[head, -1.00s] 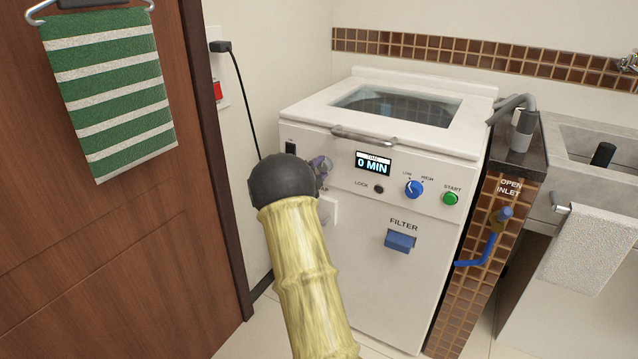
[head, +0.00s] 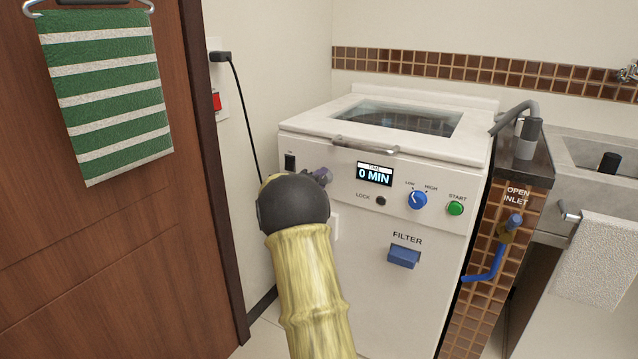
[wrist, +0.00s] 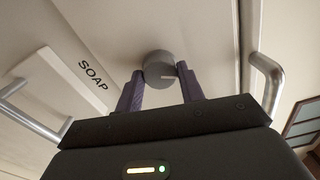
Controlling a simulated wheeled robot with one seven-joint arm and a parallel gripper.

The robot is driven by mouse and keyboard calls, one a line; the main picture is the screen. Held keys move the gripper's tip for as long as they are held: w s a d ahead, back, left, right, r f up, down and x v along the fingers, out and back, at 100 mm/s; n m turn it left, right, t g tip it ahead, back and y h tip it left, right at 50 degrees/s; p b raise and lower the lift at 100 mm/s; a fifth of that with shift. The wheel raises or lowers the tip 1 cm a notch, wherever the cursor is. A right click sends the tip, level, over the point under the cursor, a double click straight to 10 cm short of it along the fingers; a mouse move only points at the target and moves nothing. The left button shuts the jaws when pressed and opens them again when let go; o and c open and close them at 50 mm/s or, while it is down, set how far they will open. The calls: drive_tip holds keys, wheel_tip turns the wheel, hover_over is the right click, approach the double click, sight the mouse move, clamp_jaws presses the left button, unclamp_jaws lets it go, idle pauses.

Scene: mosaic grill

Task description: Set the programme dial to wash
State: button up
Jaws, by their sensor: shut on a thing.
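The programme dial (wrist: 158,66) is a round grey knob with a pale pointer line, on the washing machine's white front panel. It shows in the wrist view between my gripper's (wrist: 161,85) two purple fingers. The gripper is shut on the dial, one finger on each side. In the head view my gripper (head: 321,176) is at the left part of the panel (head: 340,215), and my dark wrist hides most of that area. No wash marking is readable around the dial.
Right of my gripper are the display (head: 374,174) reading 0 MIN, the lock button (head: 381,201), a blue low-high knob (head: 417,200) and a green start button (head: 455,208). The soap drawer's label (wrist: 93,75) shows in the wrist view. A wooden door (head: 110,240) stands at left.

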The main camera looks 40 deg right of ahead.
drive_tip(key=o, duration=0.7)
drive_tip(key=shift+f, duration=0.15)
drive_tip(key=o, duration=0.3)
drive_tip(key=shift+s, duration=0.1)
drive_tip(key=shift+a, duration=0.1)
drive_tip(key=p+v, duration=0.2)
drive_tip(key=v, duration=1.5)
drive_tip(key=shift+p, duration=0.4)
drive_tip(key=shift+s, duration=0.1)
